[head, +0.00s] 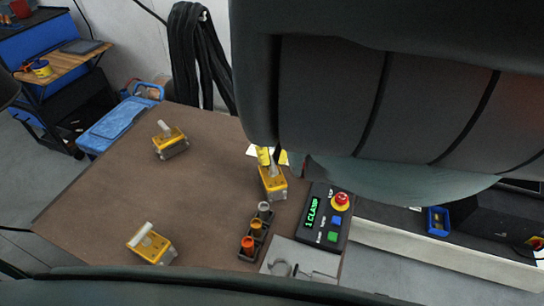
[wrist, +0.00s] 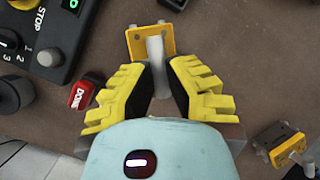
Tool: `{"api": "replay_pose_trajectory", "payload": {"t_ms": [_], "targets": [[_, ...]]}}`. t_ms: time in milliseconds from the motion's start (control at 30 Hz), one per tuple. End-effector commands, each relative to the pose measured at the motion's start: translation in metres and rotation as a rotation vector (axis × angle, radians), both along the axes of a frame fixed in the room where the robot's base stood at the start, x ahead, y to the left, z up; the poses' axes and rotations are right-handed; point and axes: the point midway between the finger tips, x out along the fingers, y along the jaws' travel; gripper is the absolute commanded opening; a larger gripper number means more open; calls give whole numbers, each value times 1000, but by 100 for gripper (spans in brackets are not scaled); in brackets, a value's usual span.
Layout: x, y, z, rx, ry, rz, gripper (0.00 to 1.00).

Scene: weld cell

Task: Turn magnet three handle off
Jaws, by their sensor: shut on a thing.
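A yellow magnet block (head: 273,187) with a pale handle stands near the right side of the brown table. My gripper (head: 266,157), with yellow ridged fingers, is at its handle; my arm hides much of the area behind. In the wrist view my gripper (wrist: 157,80) is shut on the grey handle (wrist: 155,50) of the yellow magnet (wrist: 136,44). Two more yellow magnets, each with a pale lever, stand at the back left (head: 170,142) and front left (head: 151,245) of the table. I see no number on any magnet.
A black control panel (head: 323,216) with a green display, a red knob, and blue and green buttons lies right of the magnet. A dark rack (head: 256,234) with orange and grey caps stands in front. The table's middle is clear.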

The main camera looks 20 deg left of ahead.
Motion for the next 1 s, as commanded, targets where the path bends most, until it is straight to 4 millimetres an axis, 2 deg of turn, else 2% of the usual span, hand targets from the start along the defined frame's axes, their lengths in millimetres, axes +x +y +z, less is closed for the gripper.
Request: {"api": "replay_pose_trajectory", "payload": {"t_ms": [267,300,600,1000], "targets": [[0,-1,-1,-1,-2,-3,0],[0,-1,-1,-1,-2,-2,16],[0,0,-1,-1,-1,0,47],[3,0,6,0,-1,0,47]]}}
